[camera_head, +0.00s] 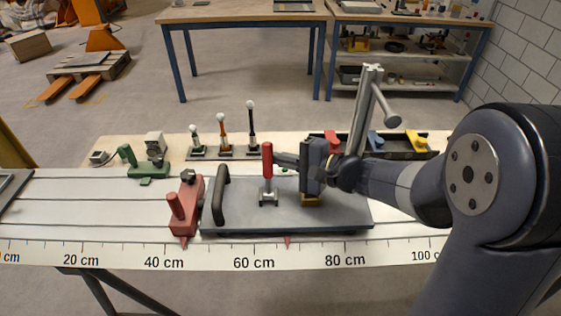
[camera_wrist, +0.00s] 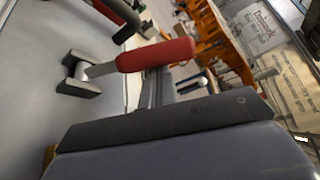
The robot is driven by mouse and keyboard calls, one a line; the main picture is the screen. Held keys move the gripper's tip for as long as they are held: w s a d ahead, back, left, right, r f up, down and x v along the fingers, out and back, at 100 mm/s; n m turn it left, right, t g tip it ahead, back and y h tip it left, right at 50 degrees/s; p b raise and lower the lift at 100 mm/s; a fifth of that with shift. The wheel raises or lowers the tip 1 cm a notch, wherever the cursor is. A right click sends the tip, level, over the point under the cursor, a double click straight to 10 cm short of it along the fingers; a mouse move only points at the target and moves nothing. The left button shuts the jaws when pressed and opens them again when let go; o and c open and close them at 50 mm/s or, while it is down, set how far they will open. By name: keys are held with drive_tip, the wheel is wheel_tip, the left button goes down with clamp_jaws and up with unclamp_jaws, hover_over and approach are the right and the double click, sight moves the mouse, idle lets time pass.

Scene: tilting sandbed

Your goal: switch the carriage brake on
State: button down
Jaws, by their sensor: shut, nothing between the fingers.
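The carriage is a grey plate (camera_head: 345,218) on the white rail bed, with a black arched handle (camera_head: 221,195) at its left end. On it stands a lever with a red grip (camera_head: 267,160) and a grey metal foot (camera_head: 268,197); the lever looks upright. My gripper (camera_head: 281,160) is shut and empty, its fingers pointing left just right of the lever. I cannot tell whether they touch it. In the wrist view the red grip (camera_wrist: 155,55) lies close beyond my gripper (camera_wrist: 165,88), and the foot (camera_wrist: 78,76) shows to the left.
A red clamp block (camera_head: 186,208) stands at the carriage's left end, with a green stop (camera_head: 148,165) further left. Several ball-topped pins (camera_head: 222,135) stand behind. A dark tray (camera_head: 395,148) and a grey post (camera_head: 364,105) are behind my wrist. The left bed is clear.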

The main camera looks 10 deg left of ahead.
sight(270, 165)
drive_tip(key=shift+s+f+n+b, duration=0.1)
drive_tip(key=shift+s+n+b, duration=0.2)
drive_tip(key=shift+b, duration=0.8)
drive_tip(key=s+n+t+y+b, duration=0.1)
drive_tip(key=b, duration=0.4)
drive_tip(key=shift+d+b, duration=0.2)
drive_tip(key=shift+b, duration=0.15)
drive_tip(key=s+n+b, duration=0.1)
drive_tip(key=b, duration=0.3)
drive_tip(key=n+y+b, duration=0.1)
drive_tip(key=b, duration=0.3)
drive_tip(key=shift+s+d+r, duration=0.2)
drive_tip(key=shift+s, duration=0.2)
drive_tip(key=s+n+y+b, duration=0.1)
drive_tip(key=b, duration=0.3)
drive_tip(key=s+n+b, duration=0.1)
drive_tip(key=n+b, duration=0.1)
drive_tip(key=b, duration=0.3)
drive_tip(key=shift+d+y, duration=0.25)
drive_tip(key=shift+y, duration=0.15)
drive_tip(key=s+n+b, duration=0.1)
drive_tip(key=b, duration=0.3)
drive_tip(key=shift+d+r+n+y, duration=0.1)
drive_tip(key=shift+d+n+y, duration=0.05)
drive_tip(key=shift+n+y, duration=0.2)
drive_tip(key=shift+s+b, duration=0.1)
drive_tip(key=shift+b, duration=0.4)
drive_tip(key=shift+s+r+n+y+b, duration=0.15)
drive_tip(key=shift+r+n+y+b, duration=0.1)
drive_tip(key=shift+n+b, duration=0.1)
